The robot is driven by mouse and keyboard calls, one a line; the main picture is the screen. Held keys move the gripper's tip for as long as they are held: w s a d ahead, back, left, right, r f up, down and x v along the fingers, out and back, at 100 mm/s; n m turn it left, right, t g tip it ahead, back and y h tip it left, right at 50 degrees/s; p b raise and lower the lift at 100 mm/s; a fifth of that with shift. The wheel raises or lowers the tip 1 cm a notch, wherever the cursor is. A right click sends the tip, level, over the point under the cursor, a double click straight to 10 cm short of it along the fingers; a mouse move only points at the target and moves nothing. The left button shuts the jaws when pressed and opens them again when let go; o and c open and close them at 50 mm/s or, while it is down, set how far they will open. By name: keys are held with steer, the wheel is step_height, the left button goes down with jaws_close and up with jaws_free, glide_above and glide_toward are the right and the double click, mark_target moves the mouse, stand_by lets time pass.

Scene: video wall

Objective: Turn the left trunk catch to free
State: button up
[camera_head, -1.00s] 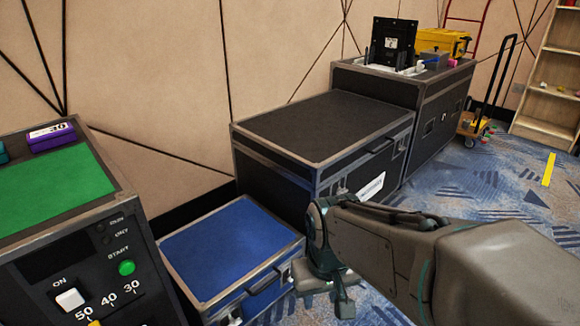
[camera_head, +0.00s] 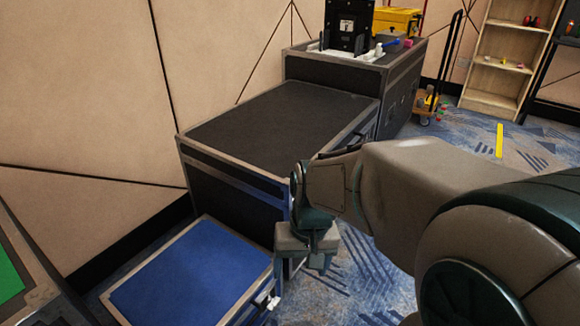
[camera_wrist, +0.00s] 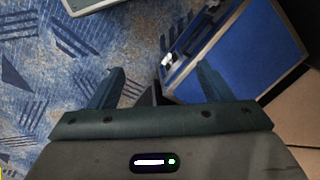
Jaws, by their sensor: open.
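A low trunk with a blue top (camera_head: 190,275) stands at the lower left in the head view. A metal catch (camera_head: 271,301) shows near its front right edge. A larger black trunk (camera_head: 290,118) stands behind it; my arm hides much of its front face and any catches there. I cannot tell which trunk the task means. My gripper (camera_head: 319,262) points down beside the blue trunk's right corner. In the wrist view my gripper (camera_wrist: 162,82) is open and empty, with the blue trunk (camera_wrist: 250,50) beyond the right finger. A dark handle (camera_wrist: 188,42) shows on its side.
A taller black case (camera_head: 405,80) with a black device (camera_head: 348,25) and a yellow box (camera_head: 397,20) stands behind. A green-topped console (camera_head: 10,275) is at the left edge. A wooden shelf (camera_head: 493,65) stands at the back right. Patterned carpet (camera_head: 370,285) is open around my gripper.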

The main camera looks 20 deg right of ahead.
steer(key=w+d+f+m+y+p, duration=0.1)
steer(key=w+d+f+m+y, duration=0.15)
steer(key=w+m, duration=0.2)
steer(key=w+d+f+m+t+y+p, duration=0.1)
steer(key=w+d+f+m+y, duration=0.15)
steer(key=w+y, duration=0.2)
steer(key=w+d+f+m+y+p, duration=0.1)
steer(key=w+d+f+m+y, duration=0.1)
steer(key=w+m, duration=0.35)
steer(key=w+d+f+m+t+p, duration=0.1)
steer(key=w+d+f+m+t, duration=0.2)
steer(key=d, duration=0.4)
steer(key=w+d+f+m+t+y+p, duration=0.1)
steer(key=d+f+m+t, duration=0.2)
steer(key=d+m+t, duration=0.3)
steer(key=w+d+f+m+t+p, duration=0.1)
steer(key=w+d+f+m+t, duration=0.1)
steer(key=d+f+m+t, duration=0.35)
steer(key=w+a+r+g+b, duration=0.1)
steer(key=w+a+b, duration=0.3)
steer(key=w+a, duration=0.3)
steer(key=w, duration=0.3)
steer(key=shift+w+r+n, duration=0.35)
steer(key=shift+r+n, duration=0.05)
steer(key=c, duration=1)
